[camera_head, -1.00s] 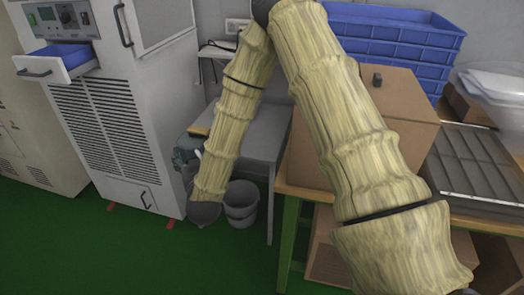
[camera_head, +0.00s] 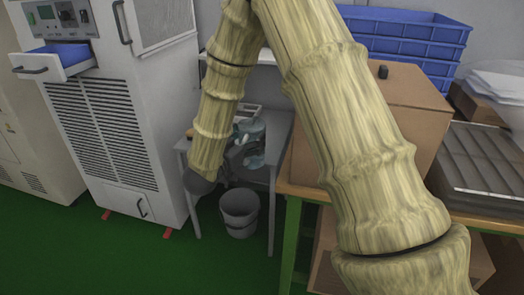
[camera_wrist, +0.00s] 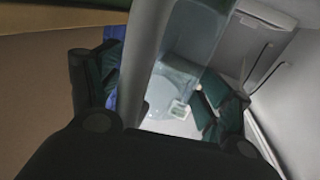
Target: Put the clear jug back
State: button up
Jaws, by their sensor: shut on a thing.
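The clear jug (camera_head: 254,129) shows pale blue in the head view, over the small grey table between the white machine and the cardboard box. My gripper (camera_head: 240,153) is at its left side and shut on it. The gripper and arm hide part of the jug. In the wrist view the see-through jug (camera_wrist: 190,75) lies between the dark green fingers of my gripper (camera_wrist: 160,90). I cannot tell whether the jug's base touches the table.
The small grey table (camera_head: 275,150) has a grey bucket (camera_head: 240,213) below its front. A cardboard box (camera_head: 420,105) stands close on the right, with blue crates (camera_head: 410,45) behind. The white machine (camera_head: 135,120) is on the left, with an open drawer (camera_head: 55,62).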

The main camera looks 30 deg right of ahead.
jog(key=w+d+f+b, duration=0.3)
jog(key=w+d+f, duration=0.2)
jog(key=w+d, duration=0.6)
jog(key=shift+d, duration=0.35)
dwell(0.4)
jog(key=o, duration=1.9)
jog(key=shift+o, duration=0.2)
